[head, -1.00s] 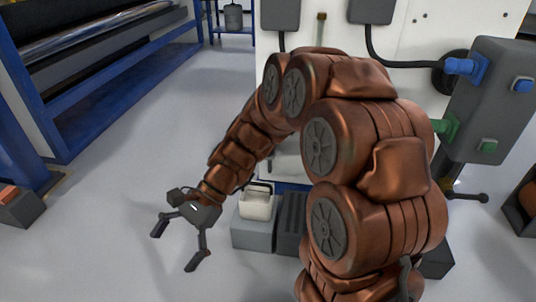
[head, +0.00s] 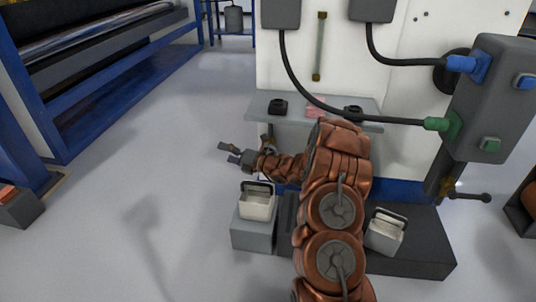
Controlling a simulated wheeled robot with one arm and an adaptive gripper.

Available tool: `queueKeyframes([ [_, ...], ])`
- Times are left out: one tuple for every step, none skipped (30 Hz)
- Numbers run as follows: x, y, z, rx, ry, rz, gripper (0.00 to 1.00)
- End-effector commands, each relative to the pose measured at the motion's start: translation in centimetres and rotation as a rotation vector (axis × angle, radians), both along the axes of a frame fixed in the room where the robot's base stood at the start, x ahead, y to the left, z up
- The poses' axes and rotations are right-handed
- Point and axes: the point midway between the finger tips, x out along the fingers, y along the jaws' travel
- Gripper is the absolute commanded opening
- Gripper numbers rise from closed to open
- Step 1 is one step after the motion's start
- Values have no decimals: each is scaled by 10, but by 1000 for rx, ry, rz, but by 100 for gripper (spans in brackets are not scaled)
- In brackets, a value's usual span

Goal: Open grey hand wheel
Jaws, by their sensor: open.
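My gripper (head: 228,152) is open and empty in the head view. Its fingers point left, near the left end of a grey shelf on the white machine. No grey hand wheel can be made out for certain. A dark round part (head: 440,78) sits on the machine's right side, partly hidden by a cable and a grey control box; I cannot tell if it is a wheel. A dark crank-like lever (head: 469,196) sticks out low at the right. My gripper is far to the left of both and touches neither.
The grey shelf (head: 262,104) carries small dark parts and a pink piece. Cables cross the machine front to the control box (head: 490,105). Two white baskets (head: 257,206) (head: 383,236) stand low beside my arm. A blue rack (head: 110,105) is at left; floor between is clear.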

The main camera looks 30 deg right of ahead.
Motion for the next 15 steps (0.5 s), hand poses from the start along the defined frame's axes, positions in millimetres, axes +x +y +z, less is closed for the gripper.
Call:
queueKeyframes([
  [5, -28, -21, 57, 36, -69, 100],
  [8, -46, -29, 93, 54, -111, 100],
  [11, -68, -41, 140, 77, -167, 100],
  [11, -84, -52, 177, 94, -206, 100],
  [11, -100, -61, 212, 110, -244, 100],
  [11, -121, -72, 254, 126, -294, 100],
  [10, -135, -81, 284, 137, -327, 100],
  [8, -148, -90, 313, 147, -360, 100],
  [6, -164, -99, 348, 158, -398, 100],
  [4, -175, -105, 368, 163, -422, 100],
  [2, -185, -110, 389, 167, -446, 100],
  [0, -195, -116, 410, 173, -471, 100],
  [-2, -201, -121, 425, 177, -487, 100],
  [-3, -207, -124, 436, 180, -500, 100],
  [-4, -212, -128, 449, 183, -514, 100],
])
